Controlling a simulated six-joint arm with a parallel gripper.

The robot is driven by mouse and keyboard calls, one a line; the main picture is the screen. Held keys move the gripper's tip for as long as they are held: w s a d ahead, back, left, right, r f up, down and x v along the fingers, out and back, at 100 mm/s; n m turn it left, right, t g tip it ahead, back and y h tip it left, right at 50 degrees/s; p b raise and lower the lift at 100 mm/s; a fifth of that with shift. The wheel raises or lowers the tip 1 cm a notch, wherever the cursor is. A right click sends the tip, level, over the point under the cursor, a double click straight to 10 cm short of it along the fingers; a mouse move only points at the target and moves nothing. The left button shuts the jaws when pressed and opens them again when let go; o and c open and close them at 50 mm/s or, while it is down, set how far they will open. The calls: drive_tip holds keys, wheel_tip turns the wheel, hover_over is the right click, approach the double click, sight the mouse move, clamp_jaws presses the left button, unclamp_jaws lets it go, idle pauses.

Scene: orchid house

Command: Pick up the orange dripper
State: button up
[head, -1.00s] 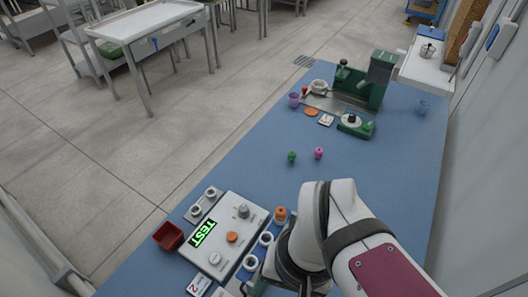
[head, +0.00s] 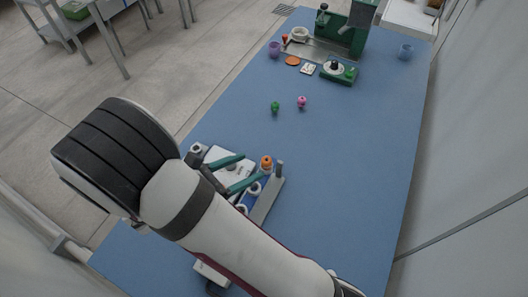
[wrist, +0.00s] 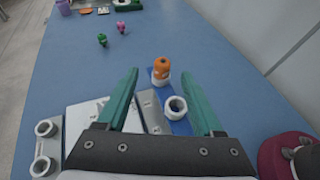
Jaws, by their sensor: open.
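The orange dripper (head: 266,161) stands upright at the far end of a blue rack (head: 242,202), its lower part in a white ring. In the wrist view the orange dripper (wrist: 161,66) is ahead, roughly centred between the fingertips. My gripper (head: 254,165) has two teal fingers spread wide, with nothing between them. In the wrist view my gripper (wrist: 160,74) points toward the dripper, and I cannot tell exactly how far off it is. My arm hides much of the rack and the white device beside it.
Empty white rings, one of them (wrist: 176,107), sit nearer in the rack. A green figure (head: 275,106) and a pink figure (head: 301,102) stand farther up the blue table (head: 350,150). A green machine (head: 346,32) stands at the far end.

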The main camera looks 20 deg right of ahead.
sight(263, 162)
drive_tip(key=x, duration=0.7)
drive_tip(key=shift+s+f, duration=0.15)
drive_tip(key=shift+s, duration=0.15)
clamp_jaws()
